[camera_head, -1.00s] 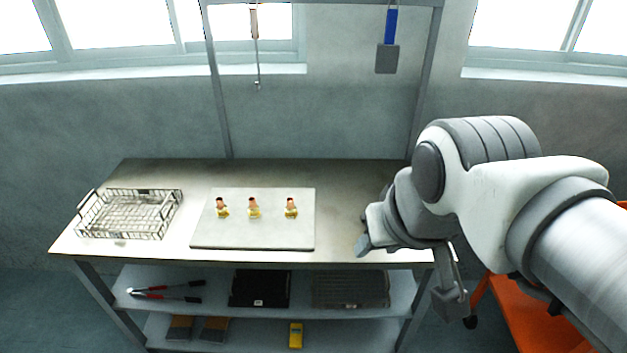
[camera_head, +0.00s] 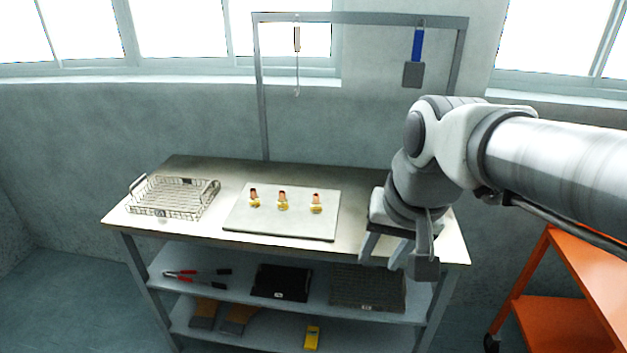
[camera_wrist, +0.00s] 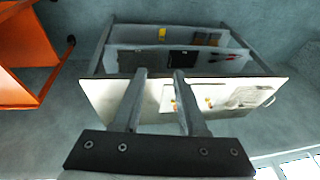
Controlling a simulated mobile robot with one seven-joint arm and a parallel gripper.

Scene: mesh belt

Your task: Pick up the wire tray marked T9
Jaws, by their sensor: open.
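A wire tray (camera_head: 172,197) with raised end handles sits on the left end of the bench top (camera_head: 365,185) in the head view. A small tag hangs at its front, but I cannot read any marking. The tray also shows at the right of the bench in the wrist view (camera_wrist: 250,97), where the scene is upside down. My gripper (camera_head: 386,252) is open and empty at the right front of the bench, well away from the tray. Its two fingers (camera_wrist: 160,76) point towards the bench in the wrist view.
A pale board (camera_head: 285,225) with three small brass-coloured pieces lies between tray and gripper. Shelves below hold a black tray (camera_head: 281,282), a dark mesh tray (camera_head: 366,288) and tools. A frame (camera_head: 262,100) rises behind. An orange cart (camera_head: 575,285) stands right.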

